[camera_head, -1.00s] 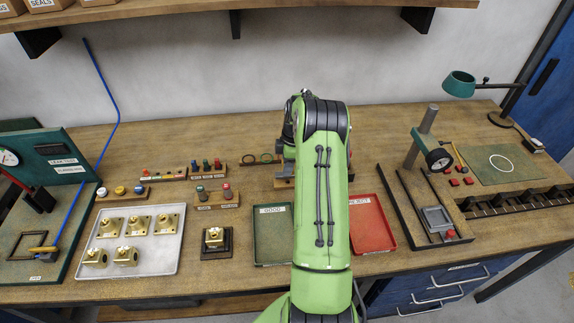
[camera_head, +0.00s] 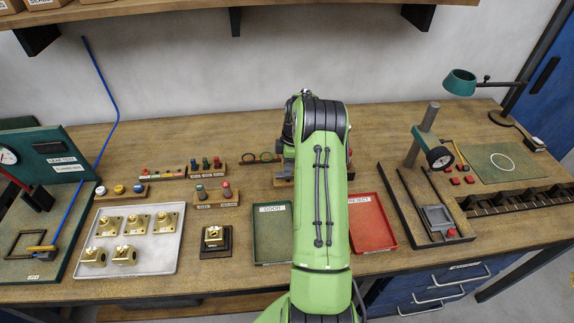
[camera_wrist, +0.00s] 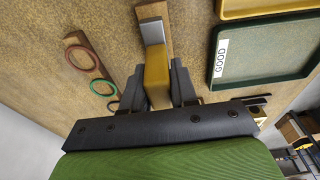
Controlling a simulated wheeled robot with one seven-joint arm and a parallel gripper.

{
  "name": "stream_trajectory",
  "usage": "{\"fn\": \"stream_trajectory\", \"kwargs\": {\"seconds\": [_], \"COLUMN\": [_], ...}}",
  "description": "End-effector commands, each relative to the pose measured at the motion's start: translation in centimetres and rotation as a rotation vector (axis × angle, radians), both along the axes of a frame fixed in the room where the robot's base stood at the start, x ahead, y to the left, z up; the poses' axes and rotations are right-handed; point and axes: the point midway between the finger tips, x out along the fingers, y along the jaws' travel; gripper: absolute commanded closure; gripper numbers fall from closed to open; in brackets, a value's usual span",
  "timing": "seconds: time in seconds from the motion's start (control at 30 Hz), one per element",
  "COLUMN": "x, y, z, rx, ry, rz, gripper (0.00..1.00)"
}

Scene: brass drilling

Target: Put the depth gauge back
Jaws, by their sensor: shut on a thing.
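My gripper (camera_wrist: 157,85) is shut on a yellow block-like piece with a grey metal end, which I take to be the depth gauge (camera_wrist: 157,72). Its grey end points away from the gripper, towards a narrow wooden block (camera_wrist: 155,12) on the bench. I cannot tell whether the gauge touches that block. In the head view my green arm hides the gripper and the gauge.
A wooden strip with red and green rings (camera_wrist: 103,87) lies beside the gripper. The green GOOD tray (camera_head: 272,240) and red REJECT tray (camera_head: 368,225) lie nearer the front edge. A pale tray of brass parts (camera_head: 150,262) is at left.

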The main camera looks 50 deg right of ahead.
Motion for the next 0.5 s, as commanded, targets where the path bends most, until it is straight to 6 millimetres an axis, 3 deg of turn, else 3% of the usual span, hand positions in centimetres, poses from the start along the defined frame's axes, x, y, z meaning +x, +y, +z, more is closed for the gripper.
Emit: {"fn": "stream_trajectory", "kwargs": {"seconds": [0.5], "x": [0.04], "y": [0.00], "z": [-0.37], "rx": [-0.001], "ry": [-0.001], "rz": [0.000], "gripper": [1.00]}}
